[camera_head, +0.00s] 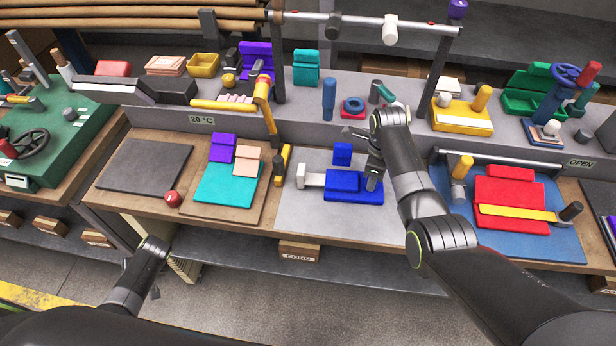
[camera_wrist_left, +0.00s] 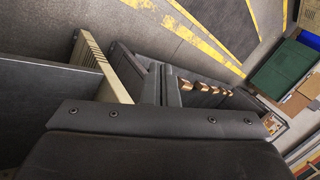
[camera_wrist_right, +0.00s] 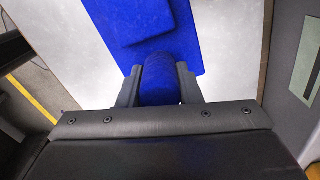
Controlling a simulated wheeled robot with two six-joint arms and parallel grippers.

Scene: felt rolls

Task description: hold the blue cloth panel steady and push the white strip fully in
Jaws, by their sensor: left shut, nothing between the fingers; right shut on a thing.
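The blue cloth panel (camera_head: 340,188) lies on a pale grey mat (camera_head: 300,215), with a raised blue part on it. The white strip (camera_head: 313,180) pokes out of its left side, with a white block at the outer end. My right gripper (camera_head: 371,178) is at the panel's right end. In the right wrist view the gripper (camera_wrist_right: 160,92) is shut on a rounded blue end of the panel (camera_wrist_right: 188,45); the strip is out of that view. My left gripper (camera_wrist_left: 160,85) is shut and empty, low in front of the bench, away from the panel.
A small blue block (camera_head: 343,153) lies behind the panel. A yellow and black tool (camera_head: 282,163) lies left of the mat. A teal panel (camera_head: 225,185) and a red panel (camera_head: 508,190) lie on either side. A red ball (camera_head: 172,198) sits near the front edge.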

